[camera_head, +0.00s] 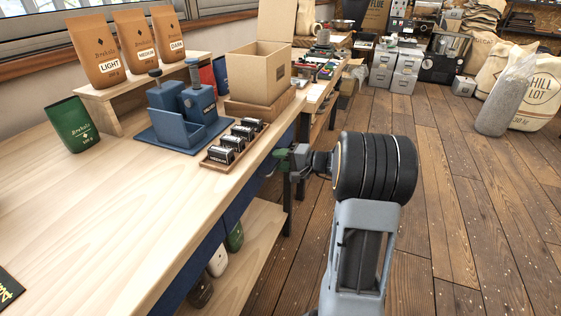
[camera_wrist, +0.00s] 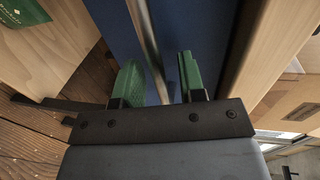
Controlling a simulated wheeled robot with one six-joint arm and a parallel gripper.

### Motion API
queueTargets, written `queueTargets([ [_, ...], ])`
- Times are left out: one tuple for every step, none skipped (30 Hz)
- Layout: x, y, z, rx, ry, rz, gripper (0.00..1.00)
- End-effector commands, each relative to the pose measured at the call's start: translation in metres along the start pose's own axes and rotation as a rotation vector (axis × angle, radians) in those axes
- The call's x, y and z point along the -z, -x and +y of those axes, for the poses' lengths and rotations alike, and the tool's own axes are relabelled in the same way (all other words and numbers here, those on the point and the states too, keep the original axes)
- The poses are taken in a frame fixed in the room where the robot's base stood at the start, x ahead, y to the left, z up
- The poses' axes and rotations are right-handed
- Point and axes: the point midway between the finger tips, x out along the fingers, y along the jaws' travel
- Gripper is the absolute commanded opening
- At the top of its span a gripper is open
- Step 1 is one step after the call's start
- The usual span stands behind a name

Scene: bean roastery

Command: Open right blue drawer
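The right blue drawer's front (camera_wrist: 110,30) fills the middle of the wrist view and looks flush, though its edges are partly hidden. In the head view a strip of blue front (camera_head: 238,207) shows under the bench edge. A thin metal handle bar (camera_wrist: 148,45) runs along the drawer front. My gripper (camera_head: 282,158) is at the bench's front edge. Its green fingers (camera_wrist: 160,78) stand apart in the wrist view, one on each side of the bar. I see gaps between bar and fingers. Whether the bar lies fully between the tips is unclear.
The wooden bench top (camera_head: 100,215) holds a blue machine (camera_head: 188,112), a small rack of dark-topped tins (camera_head: 233,143) and an open cardboard box (camera_head: 262,75). A lower shelf (camera_head: 245,260) holds several bags.

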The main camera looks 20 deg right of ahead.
Motion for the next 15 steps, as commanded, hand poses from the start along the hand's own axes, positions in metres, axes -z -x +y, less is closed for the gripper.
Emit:
queueTargets([
  [-0.0001,-0.0020,0.0002,0.000,0.000,0.000,0.37],
  [-0.0001,-0.0026,0.0001,0.000,0.000,0.000,0.37],
  [0.0000,-0.0032,0.0000,0.000,0.000,0.000,0.37],
  [0.0000,-0.0034,0.0000,0.000,0.000,0.000,0.37],
  [0.0000,-0.0036,-0.0001,0.000,0.000,0.000,0.37],
  [0.0000,-0.0036,-0.0001,0.000,0.000,0.000,0.37],
  [0.0000,-0.0035,-0.0001,0.000,0.000,0.000,0.37],
  [0.0000,-0.0035,-0.0001,0.000,0.000,0.000,0.37],
  [0.0000,-0.0034,-0.0001,0.000,0.000,0.000,0.37],
  [0.0000,-0.0034,-0.0001,0.000,0.000,0.000,0.37],
  [0.0000,-0.0033,-0.0001,0.000,0.000,0.000,0.36],
  [0.0000,-0.0033,-0.0001,0.000,0.000,0.000,0.32],
  [0.0000,-0.0032,-0.0001,0.000,0.000,0.000,0.29],
  [0.0000,-0.0032,-0.0001,0.000,0.000,0.000,0.27],
  [0.0000,-0.0032,-0.0001,0.000,0.000,0.000,0.23],
])
